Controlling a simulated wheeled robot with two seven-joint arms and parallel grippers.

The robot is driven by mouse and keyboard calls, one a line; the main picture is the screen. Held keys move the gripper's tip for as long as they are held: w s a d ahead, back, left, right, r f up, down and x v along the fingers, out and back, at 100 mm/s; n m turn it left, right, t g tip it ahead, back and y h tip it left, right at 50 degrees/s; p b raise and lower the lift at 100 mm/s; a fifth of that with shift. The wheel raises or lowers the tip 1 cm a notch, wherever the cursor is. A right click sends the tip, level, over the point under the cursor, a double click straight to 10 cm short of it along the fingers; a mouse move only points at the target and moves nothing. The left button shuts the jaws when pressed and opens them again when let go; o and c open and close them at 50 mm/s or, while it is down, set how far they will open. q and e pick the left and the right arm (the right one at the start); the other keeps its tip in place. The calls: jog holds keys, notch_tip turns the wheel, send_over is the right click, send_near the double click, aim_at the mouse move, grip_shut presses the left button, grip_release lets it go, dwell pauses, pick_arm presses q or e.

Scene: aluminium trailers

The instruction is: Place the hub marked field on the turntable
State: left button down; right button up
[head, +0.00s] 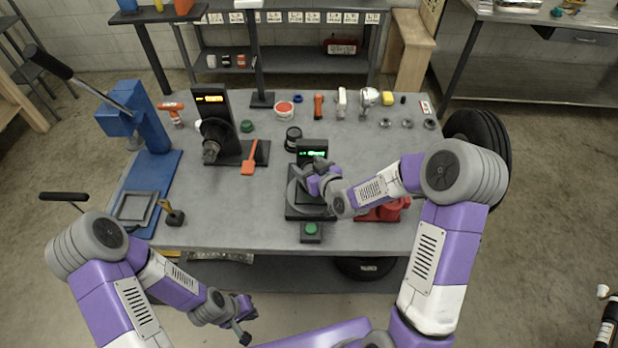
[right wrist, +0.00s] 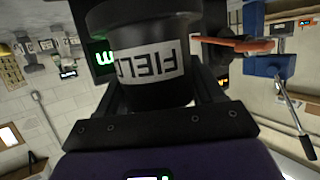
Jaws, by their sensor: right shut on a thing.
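The dark hub with the white label FIELD (right wrist: 153,66) fills the middle of the right wrist view, its lettering upside down there. My right gripper (head: 309,178) is shut on this hub, over the turntable (head: 297,200), a grey disc on a black base. In the head view the gripper mostly hides the hub. I cannot tell whether the hub touches the disc. My left gripper (head: 243,328) hangs low in front of the table, away from everything; its jaw state is unclear.
A display with green digits (head: 312,152) stands behind the turntable, a green button (head: 310,229) in front. A black cylinder (head: 293,138) is behind left, a red object (head: 388,211) right. A blue press (head: 145,130) stands far left. The table's front left is mostly clear.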

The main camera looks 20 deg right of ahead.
jog(key=shift+f, duration=2.05)
jog(key=shift+b, duration=0.35)
jog(key=shift+f, duration=0.15)
jog(key=o, duration=1.7)
